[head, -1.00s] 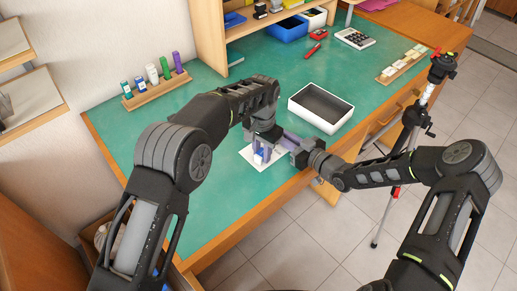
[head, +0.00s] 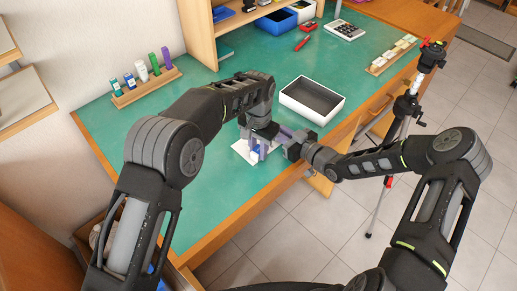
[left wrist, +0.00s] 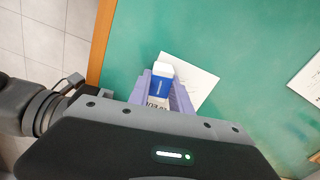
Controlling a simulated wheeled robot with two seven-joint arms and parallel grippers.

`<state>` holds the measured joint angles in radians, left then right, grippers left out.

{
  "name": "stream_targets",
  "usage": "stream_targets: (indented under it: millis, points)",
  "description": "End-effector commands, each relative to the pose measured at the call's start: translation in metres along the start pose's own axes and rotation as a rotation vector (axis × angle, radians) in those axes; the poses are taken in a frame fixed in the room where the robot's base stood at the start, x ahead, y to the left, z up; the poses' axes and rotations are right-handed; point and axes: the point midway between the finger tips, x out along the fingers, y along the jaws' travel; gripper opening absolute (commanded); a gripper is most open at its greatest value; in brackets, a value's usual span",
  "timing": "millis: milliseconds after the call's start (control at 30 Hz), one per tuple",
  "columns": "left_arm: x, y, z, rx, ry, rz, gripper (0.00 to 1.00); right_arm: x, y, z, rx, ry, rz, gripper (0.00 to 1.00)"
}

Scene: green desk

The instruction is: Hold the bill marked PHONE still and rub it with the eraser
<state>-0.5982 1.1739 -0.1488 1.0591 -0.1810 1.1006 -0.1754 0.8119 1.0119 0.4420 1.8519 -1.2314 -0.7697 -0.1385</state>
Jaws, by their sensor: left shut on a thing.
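The bill (left wrist: 199,82) is a white sheet lying flat on the green desk; it shows in the head view (head: 241,152) mostly hidden under my grippers. The word PHONE cannot be made out. My left gripper (head: 259,152) is shut on the blue and white eraser (left wrist: 162,84), which is between its purple fingers in the left wrist view. The eraser is over the bill; whether it touches the paper I cannot tell. My right gripper (head: 288,140) is at the bill's right side, close beside the left one. Its fingertips are largely hidden.
A white-rimmed dark tray (head: 338,110) stands just behind my right gripper. A wooden rack (head: 146,89) with several bottles and markers is at the back left. A shelf, red stapler-like items, a calculator (head: 345,31) and a card rack (head: 391,55) are farther back.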

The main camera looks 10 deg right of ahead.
Motion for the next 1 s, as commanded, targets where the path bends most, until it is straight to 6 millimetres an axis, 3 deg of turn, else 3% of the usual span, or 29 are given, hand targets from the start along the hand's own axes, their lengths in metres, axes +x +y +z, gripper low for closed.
stream_targets:
  millis: [500, 1000]
  points:
    - [0.0, -0.035, -0.006, -0.002, 0.0, -0.003, 0.0, 0.0, -0.001, 0.0, 0.0, 0.001, -0.001, 0.0]
    - [-0.001, -0.04, -0.007, -0.002, 0.001, -0.003, 0.0, 0.0, 0.0, 0.0, 0.0, 0.0, -0.001, 0.0]
